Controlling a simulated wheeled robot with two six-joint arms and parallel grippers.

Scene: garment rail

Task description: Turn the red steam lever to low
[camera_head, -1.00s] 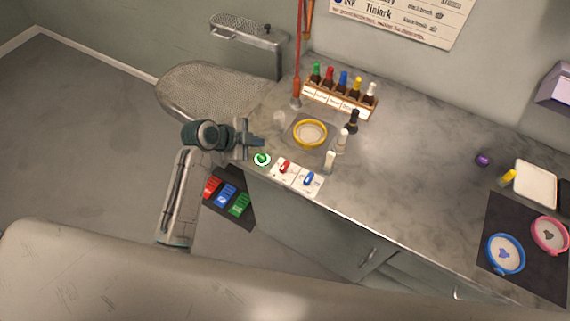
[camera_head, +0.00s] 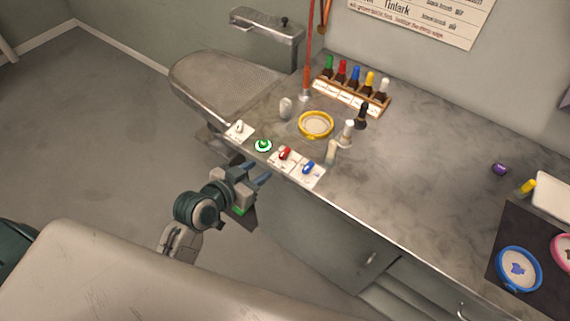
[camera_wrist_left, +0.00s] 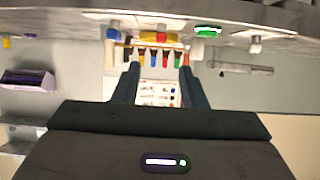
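The red steam lever (camera_head: 284,153) sits on a white plate near the counter's front edge, with the blue lever (camera_head: 308,168) to its right and a green round button (camera_head: 263,145) to its left. My left gripper (camera_head: 262,177) is in front of the counter edge, below and left of the red lever, apart from it. In the left wrist view its two fingers (camera_wrist_left: 158,75) are spread with nothing between them. My right gripper is not in view.
A white lever (camera_head: 239,128) is left of the button. A yellow-rimmed dish (camera_head: 316,125), several small bottles and a bottle rack (camera_head: 347,98) stand behind the levers. The counter's middle (camera_head: 400,170) is clear. Blue (camera_head: 519,268) and pink bowls are at right.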

